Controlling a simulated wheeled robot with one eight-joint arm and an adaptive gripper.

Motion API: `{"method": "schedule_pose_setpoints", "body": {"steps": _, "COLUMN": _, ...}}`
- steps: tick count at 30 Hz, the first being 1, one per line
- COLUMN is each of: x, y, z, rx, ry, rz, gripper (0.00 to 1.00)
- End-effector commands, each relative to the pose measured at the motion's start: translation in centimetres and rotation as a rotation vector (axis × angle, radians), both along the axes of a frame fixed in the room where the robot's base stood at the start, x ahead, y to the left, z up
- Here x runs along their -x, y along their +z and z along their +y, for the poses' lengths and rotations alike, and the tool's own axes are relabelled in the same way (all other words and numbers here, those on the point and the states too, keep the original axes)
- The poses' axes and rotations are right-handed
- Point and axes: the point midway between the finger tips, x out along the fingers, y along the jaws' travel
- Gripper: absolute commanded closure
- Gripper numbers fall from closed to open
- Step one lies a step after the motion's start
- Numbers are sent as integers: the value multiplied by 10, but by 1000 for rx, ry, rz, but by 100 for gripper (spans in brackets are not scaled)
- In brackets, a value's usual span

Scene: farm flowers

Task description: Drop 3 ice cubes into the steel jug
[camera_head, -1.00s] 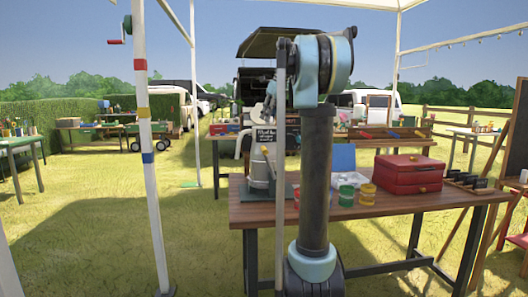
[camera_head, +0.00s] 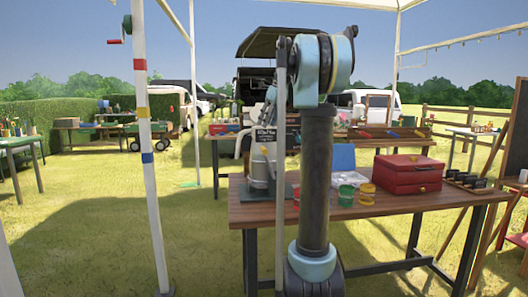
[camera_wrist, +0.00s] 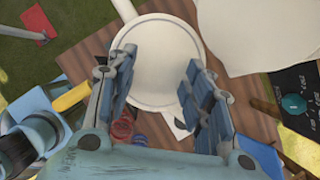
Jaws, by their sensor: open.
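No ice cubes can be made out in either view.
Paint-like pots, one green (camera_head: 346,195) and one yellow (camera_head: 367,194), and a red box (camera_head: 407,174) stand right of the jug. A small dark sign (camera_head: 266,134) shows behind it. A white tent pole (camera_head: 146,150) rises left of the table.

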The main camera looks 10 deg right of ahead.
Motion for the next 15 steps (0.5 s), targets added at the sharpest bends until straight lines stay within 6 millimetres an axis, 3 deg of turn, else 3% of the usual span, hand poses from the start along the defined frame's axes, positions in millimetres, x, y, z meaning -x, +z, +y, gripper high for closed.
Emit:
{"method": "schedule_pose_setpoints", "body": {"steps": 8, "x": 2, "y": 10, "z": -4, "rx": 0, "ry": -1, "rz": 0, "gripper": 52}}
{"method": "schedule_pose_setpoints", "body": {"steps": 15, "x": 13, "y": 49, "z": -16, "rx": 0, "ry": -1, "rz": 0, "gripper": 52}}
